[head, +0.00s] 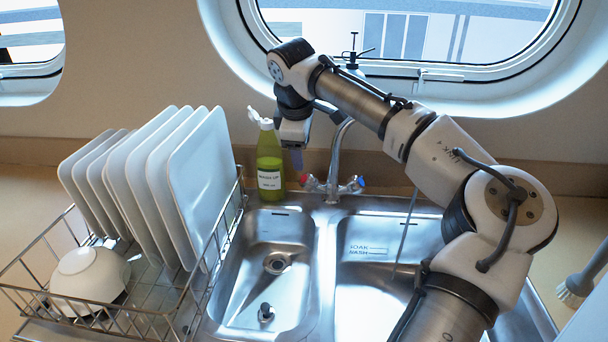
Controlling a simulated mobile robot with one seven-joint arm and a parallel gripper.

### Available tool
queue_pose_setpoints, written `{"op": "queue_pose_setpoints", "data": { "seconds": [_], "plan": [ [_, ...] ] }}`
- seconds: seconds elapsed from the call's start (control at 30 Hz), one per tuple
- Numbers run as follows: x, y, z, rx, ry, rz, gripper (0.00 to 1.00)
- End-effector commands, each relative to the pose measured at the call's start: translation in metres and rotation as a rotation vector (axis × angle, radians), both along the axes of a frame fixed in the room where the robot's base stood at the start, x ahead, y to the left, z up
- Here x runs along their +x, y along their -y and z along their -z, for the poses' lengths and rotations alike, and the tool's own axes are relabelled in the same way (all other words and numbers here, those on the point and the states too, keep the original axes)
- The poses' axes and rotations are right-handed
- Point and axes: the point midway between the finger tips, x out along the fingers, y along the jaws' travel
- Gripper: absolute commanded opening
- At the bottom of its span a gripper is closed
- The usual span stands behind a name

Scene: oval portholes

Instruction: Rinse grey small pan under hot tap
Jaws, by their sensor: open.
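The mixer tap (336,160) stands behind the double sink, with a red-marked hot knob (308,182) on the left and a blue-marked cold knob (357,184) on the right. My gripper (297,160) is open and points down just above the hot knob, close beside the green bottle. No water shows from the tap. I cannot make out a grey small pan.
A green washing-up bottle (269,165) stands left of the tap. A wire rack (150,312) with several white plates and a white bowl (90,278) is at the left. The left basin (262,238) holds a plug. A brush (578,284) lies at the right.

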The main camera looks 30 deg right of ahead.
Motion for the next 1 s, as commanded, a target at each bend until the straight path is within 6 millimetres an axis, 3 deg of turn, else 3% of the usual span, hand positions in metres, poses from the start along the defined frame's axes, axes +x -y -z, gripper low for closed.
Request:
{"op": "queue_pose_setpoints", "data": {
  "seconds": [0.5, 0.7, 1.0],
  "plan": [
    [0.026, 0.024, 0.093, 0.000, -0.001, 0.000, 0.61],
    [0.031, 0.028, 0.109, 0.000, 0.000, 0.001, 0.61],
    [0.031, 0.028, 0.112, 0.000, 0.000, 0.001, 0.61]
  ]
}}
